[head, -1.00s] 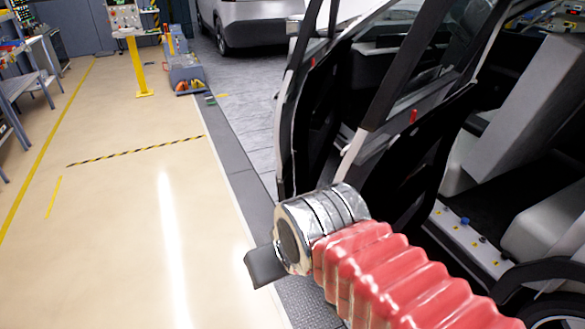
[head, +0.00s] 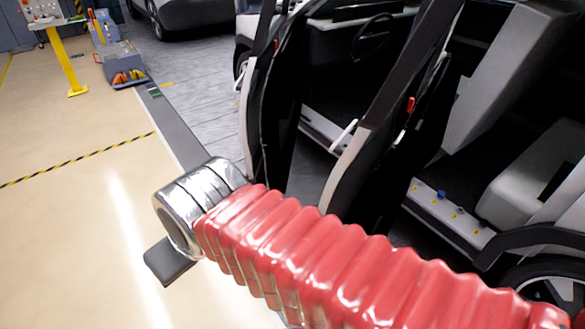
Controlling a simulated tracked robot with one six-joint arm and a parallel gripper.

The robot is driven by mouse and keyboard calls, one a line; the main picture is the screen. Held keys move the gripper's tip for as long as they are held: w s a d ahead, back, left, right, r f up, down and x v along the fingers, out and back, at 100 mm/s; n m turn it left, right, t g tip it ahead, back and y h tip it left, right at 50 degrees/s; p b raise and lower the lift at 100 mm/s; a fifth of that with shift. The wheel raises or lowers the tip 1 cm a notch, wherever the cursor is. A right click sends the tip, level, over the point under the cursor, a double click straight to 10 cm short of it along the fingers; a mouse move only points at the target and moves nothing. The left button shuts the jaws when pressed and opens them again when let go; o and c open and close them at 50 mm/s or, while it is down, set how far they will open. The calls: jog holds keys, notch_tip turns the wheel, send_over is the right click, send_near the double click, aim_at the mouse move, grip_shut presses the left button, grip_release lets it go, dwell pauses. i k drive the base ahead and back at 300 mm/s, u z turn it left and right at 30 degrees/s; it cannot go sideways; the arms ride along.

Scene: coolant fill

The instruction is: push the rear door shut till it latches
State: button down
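The rear door (head: 366,168) of the white car stands open, seen nearly edge-on, with a dark frame, a pale lower panel and a red part near its upper inner side. Its lower end is hidden behind my arm's red ribbed sleeve. My gripper (head: 172,262) is at lower left, beyond the silver wrist; only a dark grey piece of it shows. It is left of the rear door and apart from it in the picture. Whether its fingers are open or shut is hidden. The rear door opening (head: 470,236) shows a pale sill and seat.
Another open door (head: 257,125), apparently the front one, stands left of the rear door. The rear wheel (head: 552,290) is at lower right. A grey machine (head: 122,66) and yellow post (head: 68,62) stand far left. The pale floor (head: 70,230) at left is clear.

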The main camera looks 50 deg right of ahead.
aim_at(368, 184)
jog(key=z, duration=0.1)
jog(key=i, duration=1.05)
jog(key=z, duration=0.25)
